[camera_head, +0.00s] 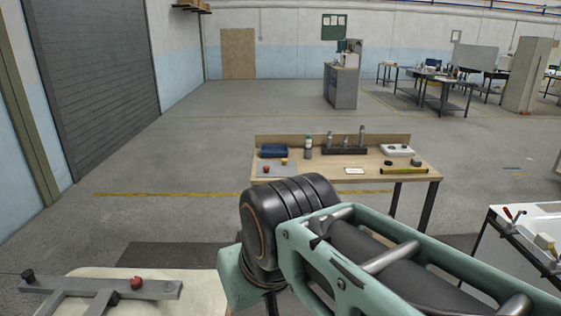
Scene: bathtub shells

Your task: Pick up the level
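A thin yellow and dark bar (403,171) lies flat near the front right edge of the wooden workbench (330,172). It looks like the level, but it is too small to be sure. My arm fills the lower middle and right of the view, with its dark joint below the bench. My gripper cannot be seen.
The bench also holds a blue case (273,151), a bottle (308,146), a dark rack (343,152) and a white item (397,150). A pale surface with a grey bar (85,288) is at lower left. A white unit with tools (530,225) is at right. Open floor lies left.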

